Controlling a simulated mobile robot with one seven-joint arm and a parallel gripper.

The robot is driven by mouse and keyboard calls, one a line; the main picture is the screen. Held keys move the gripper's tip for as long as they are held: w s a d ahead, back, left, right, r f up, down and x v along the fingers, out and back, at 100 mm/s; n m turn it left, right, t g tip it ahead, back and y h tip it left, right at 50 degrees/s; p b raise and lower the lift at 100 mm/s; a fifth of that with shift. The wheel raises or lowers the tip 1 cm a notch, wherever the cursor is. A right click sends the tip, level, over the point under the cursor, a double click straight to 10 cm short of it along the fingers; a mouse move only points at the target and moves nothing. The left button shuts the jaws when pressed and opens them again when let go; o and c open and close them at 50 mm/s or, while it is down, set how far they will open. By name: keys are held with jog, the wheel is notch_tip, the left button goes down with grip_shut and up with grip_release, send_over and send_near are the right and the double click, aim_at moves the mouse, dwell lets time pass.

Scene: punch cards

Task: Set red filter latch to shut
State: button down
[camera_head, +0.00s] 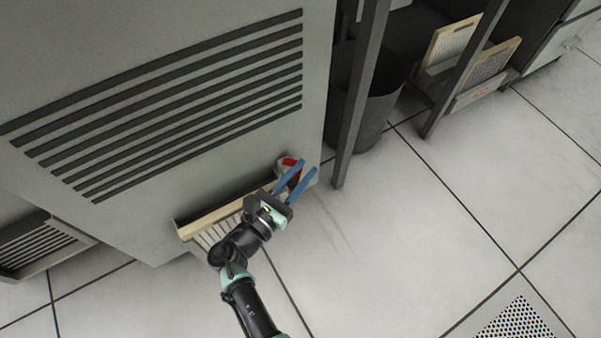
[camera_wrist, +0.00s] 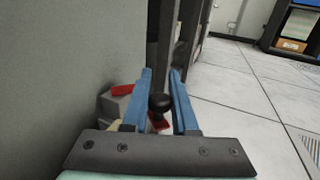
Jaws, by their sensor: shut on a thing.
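The red filter latch (camera_head: 291,162) sits on a pale block at the lower right corner of the grey cabinet, partly hidden by my fingers. In the wrist view, a black knob (camera_wrist: 160,103) stands between my blue fingers, with a red part of the latch (camera_wrist: 160,125) just below it. Another red piece (camera_wrist: 122,90) shows on the grey block at left. My gripper (camera_head: 309,166) is shut on the latch's knob, and it also shows in the wrist view (camera_wrist: 160,72). A pale-framed pleated filter (camera_head: 212,219) sits in the slot left of the latch, partly behind my arm.
The grey cabinet (camera_head: 165,45) with dark vent slots rises close beside my gripper. A dark post (camera_head: 361,90) and a dark bin (camera_head: 378,105) stand to the right. A rack with framed panels (camera_head: 494,58) is farther back. The tiled floor (camera_head: 420,230) at right is clear.

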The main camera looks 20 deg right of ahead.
jog(key=shift+a+m+g+h+b, duration=0.3)
jog(key=shift+m+g, duration=0.2)
jog(key=shift+g, duration=0.25)
jog(key=shift+a+m+g+h+b, duration=0.3)
jog(key=shift+m+g, duration=0.2)
jog(key=shift+g, duration=0.2)
jog(key=shift+a+m+g+h+b, duration=0.2)
jog(key=shift+m+g+b, duration=0.25)
jog(key=shift+g, duration=0.3)
jog(key=shift+s, duration=0.1)
jog(key=c, duration=0.7)
grip_release()
jog(key=p+v, duration=0.2)
jog(key=v, duration=1.1)
